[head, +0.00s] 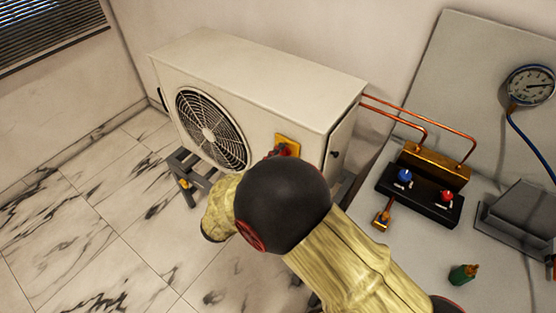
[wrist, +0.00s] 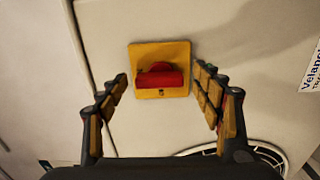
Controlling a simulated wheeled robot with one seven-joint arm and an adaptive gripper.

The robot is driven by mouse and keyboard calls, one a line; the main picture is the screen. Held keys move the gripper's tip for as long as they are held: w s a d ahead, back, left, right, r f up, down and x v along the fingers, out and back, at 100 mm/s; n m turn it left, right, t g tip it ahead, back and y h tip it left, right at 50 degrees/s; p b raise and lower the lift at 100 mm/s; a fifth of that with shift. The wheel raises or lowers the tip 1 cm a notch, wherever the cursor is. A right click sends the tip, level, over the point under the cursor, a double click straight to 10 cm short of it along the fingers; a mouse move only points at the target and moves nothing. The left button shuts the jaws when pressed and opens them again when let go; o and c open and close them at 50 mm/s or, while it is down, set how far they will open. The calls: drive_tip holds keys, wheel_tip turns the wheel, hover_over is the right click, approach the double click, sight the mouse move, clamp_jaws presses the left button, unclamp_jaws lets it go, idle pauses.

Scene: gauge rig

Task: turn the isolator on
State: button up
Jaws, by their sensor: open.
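The isolator is a red rotary handle (wrist: 160,76) on a yellow square plate (wrist: 176,52), fixed to the front face of the white outdoor unit (head: 258,75). In the wrist view the handle's bar lies across the picture, with a small dark mark on the plate below it. The yellow plate also shows in the head view (head: 289,140), partly covered by my arm. My gripper (wrist: 162,84) is open, with one finger on each side of the handle. The fingers look apart from the handle; the exact distance to the plate is unclear. My wrist hides the gripper in the head view.
The unit stands on a grey frame (head: 189,186) over a marble floor. Copper pipes (head: 400,119) run right to a black manifold block (head: 420,190) with blue and red knobs on a bench.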

drive_tip(key=v, duration=1.2)
drive_tip(key=shift+a, duration=0.1)
idle(0.4)
drive_tip(key=s+d+f+n+g, duration=0.3)
drive_tip(key=s+d+f+g, duration=0.2)
drive_tip(key=f, duration=0.2)
drive_tip(key=s+d+r+m+g+y, duration=0.2)
drive_tip(key=s+d+g+y, duration=0.2)
drive_tip(key=s+d+g, duration=0.4)
drive_tip(key=s+d+r+m+t+y, duration=0.2)
drive_tip(key=d+r+m, duration=0.3)
drive_tip(key=r, duration=0.4)
drive_tip(key=s+d+r+m+t+y, duration=0.2)
drive_tip(key=d+r+m+y, duration=0.3)
drive_tip(key=r, duration=0.5)
drive_tip(key=shift+s+d+r+m, duration=0.15)
drive_tip(key=shift+d+r+m, duration=0.1)
drive_tip(key=shift+d+m, duration=0.25)
